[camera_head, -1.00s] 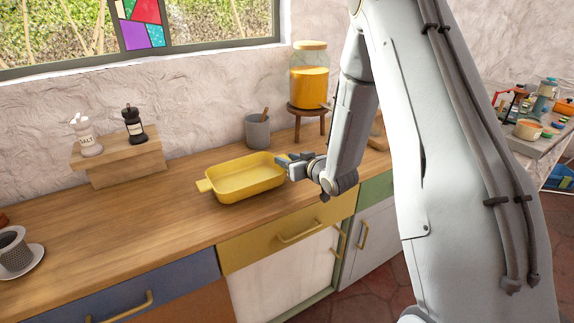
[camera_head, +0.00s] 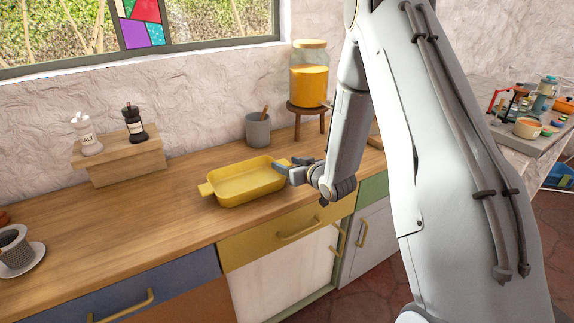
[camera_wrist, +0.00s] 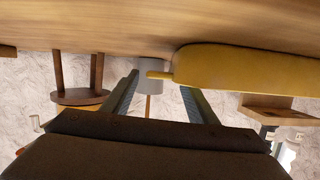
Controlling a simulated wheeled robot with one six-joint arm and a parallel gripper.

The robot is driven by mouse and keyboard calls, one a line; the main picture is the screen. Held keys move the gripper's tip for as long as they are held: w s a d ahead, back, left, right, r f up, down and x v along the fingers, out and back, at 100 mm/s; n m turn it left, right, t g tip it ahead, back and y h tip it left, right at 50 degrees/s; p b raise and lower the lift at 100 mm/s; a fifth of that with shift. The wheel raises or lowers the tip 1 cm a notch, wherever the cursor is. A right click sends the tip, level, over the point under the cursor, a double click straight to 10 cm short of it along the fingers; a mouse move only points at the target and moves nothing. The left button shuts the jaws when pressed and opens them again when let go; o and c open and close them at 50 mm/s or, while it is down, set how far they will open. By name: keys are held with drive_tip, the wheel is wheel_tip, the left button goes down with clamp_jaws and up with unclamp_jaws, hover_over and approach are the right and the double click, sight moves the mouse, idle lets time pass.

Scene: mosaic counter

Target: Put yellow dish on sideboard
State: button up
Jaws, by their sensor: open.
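The yellow dish (camera_head: 246,181) is a rectangular baking dish with end handles. It stands upright and looks empty on the wooden counter (camera_head: 90,222), near the front edge above a yellow drawer. My gripper (camera_head: 285,169) is open at the dish's right end, with its fingers at the rim. In the wrist view, which looks upside down, the dish (camera_wrist: 240,68) fills the upper right, and its handle reaches between my open fingers (camera_wrist: 160,92). Whether the fingers touch the dish is unclear. The dish's right handle is hidden by my gripper in the head view.
Behind the dish are a grey cup (camera_head: 258,131) and a jar of yellow contents (camera_head: 309,80) on a small wooden stand (camera_head: 309,108). Shakers stand on a wooden block (camera_head: 125,163). A cup and saucer (camera_head: 20,262) are at left. A cluttered table (camera_head: 518,140) stands at right.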

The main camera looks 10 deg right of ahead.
drive_tip(key=shift+r, duration=0.1)
drive_tip(key=b+v, duration=0.2)
drive_tip(key=v, duration=1)
drive_tip(key=s+a+m+g+h, duration=0.1)
drive_tip(key=s+g, duration=0.5)
drive_tip(key=s, duration=0.6)
drive_tip(key=s+a+m+g+h, duration=0.2)
drive_tip(key=s+g, duration=0.5)
drive_tip(key=s, duration=0.5)
drive_tip(key=shift+s+a+r+h, duration=0.2)
drive_tip(key=shift+s+r+h, duration=0.15)
drive_tip(key=shift+h, duration=0.55)
drive_tip(key=shift+c, duration=0.3)
